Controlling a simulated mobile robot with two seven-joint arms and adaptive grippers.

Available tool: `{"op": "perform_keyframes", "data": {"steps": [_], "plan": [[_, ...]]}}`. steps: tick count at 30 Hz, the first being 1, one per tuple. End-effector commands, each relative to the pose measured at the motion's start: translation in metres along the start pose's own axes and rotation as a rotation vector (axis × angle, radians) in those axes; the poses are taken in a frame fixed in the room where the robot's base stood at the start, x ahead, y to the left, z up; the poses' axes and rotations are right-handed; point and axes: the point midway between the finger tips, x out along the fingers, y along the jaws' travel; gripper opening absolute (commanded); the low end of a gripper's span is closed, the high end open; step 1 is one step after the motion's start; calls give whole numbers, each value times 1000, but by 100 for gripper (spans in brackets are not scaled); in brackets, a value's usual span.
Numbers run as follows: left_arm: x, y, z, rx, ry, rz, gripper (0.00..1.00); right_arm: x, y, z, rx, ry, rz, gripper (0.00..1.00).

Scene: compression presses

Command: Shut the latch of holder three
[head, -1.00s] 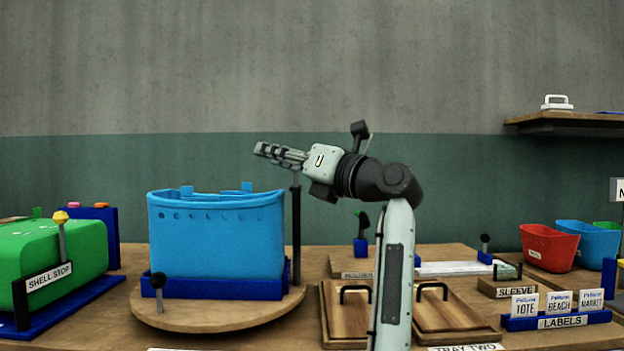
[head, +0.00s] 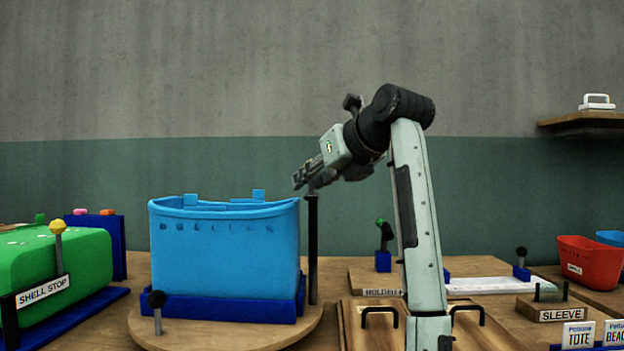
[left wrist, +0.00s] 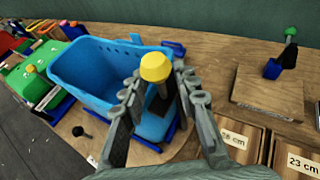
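The blue bin (head: 225,250) stands upright in a blue holder (head: 225,307) on a round wooden turntable. A tall dark post (head: 312,245) rises at the bin's right side; my left gripper (head: 303,183) hides its top. In the left wrist view, a yellow knob (left wrist: 155,67) tops a dark stem between my open left fingers (left wrist: 160,92); contact cannot be told. A short lever with a dark knob (head: 157,300) stands at the bin's front left. A board's label (head: 383,292) reads "HOLDER", its number hidden by my arm. A green-knobbed latch (head: 384,240) stands there. I see no label reading three.
A green shell (head: 65,255) with a yellow-knobbed lever labelled SHELL STOP is at the left. Wooden trays with black handles (head: 380,312) lie right of the turntable. Red bin (head: 590,262) and labels stand farther right. The air above the blue bin is clear.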

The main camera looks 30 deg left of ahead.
Motion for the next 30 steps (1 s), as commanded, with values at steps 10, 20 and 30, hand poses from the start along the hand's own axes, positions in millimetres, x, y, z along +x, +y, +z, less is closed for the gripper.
{"op": "perform_keyframes", "data": {"steps": [10,20,30], "plan": [[6,0,0,0,-1,0,30,1,0,-1,0,2,-1,40],[5,0,1,-1,-3,0,0,1,0,-1,0,2,-1,40],[4,1,3,1,-10,-15,0,2,0,1,0,-3,0,40]]}}
